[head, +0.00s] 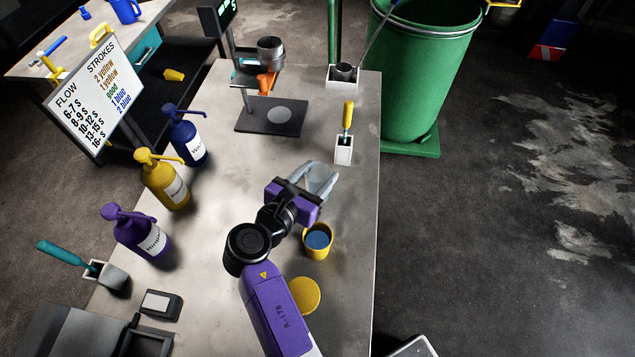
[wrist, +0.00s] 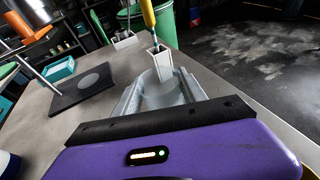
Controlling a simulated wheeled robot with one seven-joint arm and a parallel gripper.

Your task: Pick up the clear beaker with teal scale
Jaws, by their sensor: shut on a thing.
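The clear beaker (head: 318,179) is a pale, see-through vessel between the fingers of my gripper (head: 324,186) in the head view, over the right part of the table. In the wrist view the beaker (wrist: 165,92) shows as a greyish translucent shape between the two fingers of my gripper (wrist: 168,98). My gripper is shut on it. The teal scale is not readable in either view. I cannot tell whether the beaker's base touches the table.
A yellow cup with blue contents (head: 318,240) stands just below my gripper. A white holder with a yellow-handled tool (head: 344,148) stands beyond it. Purple (head: 140,235), yellow (head: 163,182) and blue (head: 187,140) pump bottles line the left. A green barrel (head: 420,75) stands beyond the table's right edge.

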